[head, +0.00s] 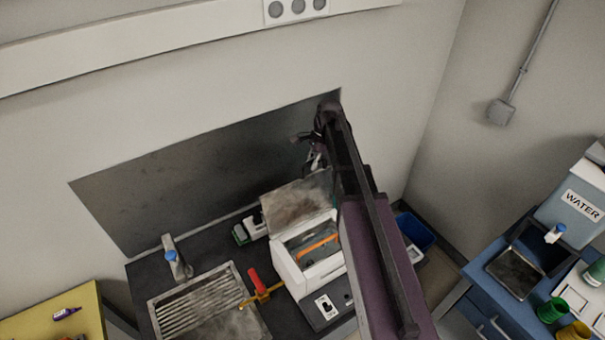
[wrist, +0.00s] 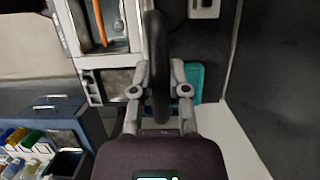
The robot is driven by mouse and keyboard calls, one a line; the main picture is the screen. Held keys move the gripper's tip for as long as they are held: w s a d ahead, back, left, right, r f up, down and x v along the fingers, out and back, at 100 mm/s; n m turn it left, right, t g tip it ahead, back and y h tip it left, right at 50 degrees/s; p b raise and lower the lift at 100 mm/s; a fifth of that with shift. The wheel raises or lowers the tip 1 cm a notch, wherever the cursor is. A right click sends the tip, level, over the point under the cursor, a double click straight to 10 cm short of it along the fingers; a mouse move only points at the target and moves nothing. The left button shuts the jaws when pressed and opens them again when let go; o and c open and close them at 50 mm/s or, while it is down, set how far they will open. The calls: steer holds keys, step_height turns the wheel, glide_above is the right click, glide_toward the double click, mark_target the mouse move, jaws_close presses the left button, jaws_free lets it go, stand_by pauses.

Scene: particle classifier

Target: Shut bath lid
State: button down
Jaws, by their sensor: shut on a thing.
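The white bath (head: 320,282) stands on the dark counter with its top open; an orange item (head: 316,245) lies inside. Its grey lid (head: 292,200) is raised, tilted up at the back of the bath. My gripper (head: 315,160) is above and behind the lid's upper right corner, partly hidden by my own arm. In the wrist view my gripper (wrist: 158,85) is shut on a dark curved bar (wrist: 157,50), which looks like the lid's handle. The open bath (wrist: 117,58) shows at the upper left there, with the orange item (wrist: 100,22) inside.
A sink (head: 205,300) with a red-handled tool (head: 256,283) lies left of the bath, and a tap (head: 174,260) behind it. A blue bin (head: 415,231) is at the right. A water dispenser (head: 575,215) stands far right.

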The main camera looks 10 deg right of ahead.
steer(key=shift+s+d+r, duration=0.1)
steer(key=shift+s+d, duration=0.25)
steer(key=shift+s, duration=0.55)
steer(key=shift+s+d+r, duration=0.1)
steer(key=shift+s+d, duration=0.25)
steer(key=shift+s, duration=0.5)
steer(key=shift+s+d+f, duration=0.1)
steer(key=shift+s+d, duration=0.25)
steer(key=shift+s, duration=0.5)
steer(key=shift+s+d+f, duration=0.1)
steer(key=shift+s+d, duration=0.25)
steer(key=shift+s, duration=0.5)
steer(key=shift+s+d+f, duration=0.1)
steer(key=shift+s+d, duration=0.15)
steer(key=shift+s, duration=0.3)
steer(key=shift+s+d+f, duration=0.1)
steer(key=shift+s+d, duration=0.1)
steer(key=shift+s, duration=0.4)
steer(key=shift+s+d+f, duration=0.1)
steer(key=shift+s+d, duration=0.15)
steer(key=shift+s, duration=0.3)
steer(key=shift+s+f+b, duration=0.1)
steer(key=shift+b, duration=0.2)
